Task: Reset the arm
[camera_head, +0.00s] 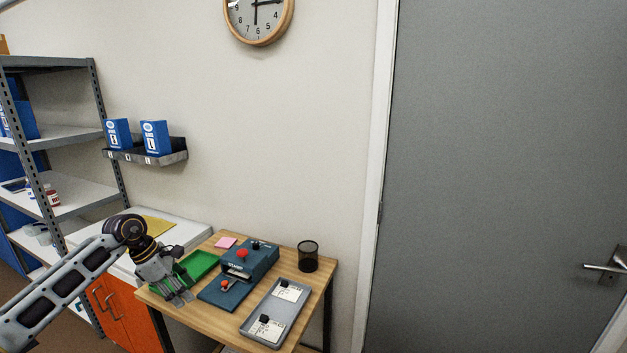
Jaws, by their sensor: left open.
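My left arm comes in from the lower left. Its gripper (180,297) is open and hangs over the left part of the wooden table, in front of a green tray (200,264). Nothing shows between its fingers. It is left of a blue device (250,262) with a red knob and of a dark blue plate with a red knob (224,288). My right gripper is out of the picture.
A grey tray (251,327) with labelled cards and a black mesh cup (308,256) are on the wooden table (315,276). A pink note (226,242) lies at the back. A metal shelf (75,206) stands left; a grey door (500,150) is right.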

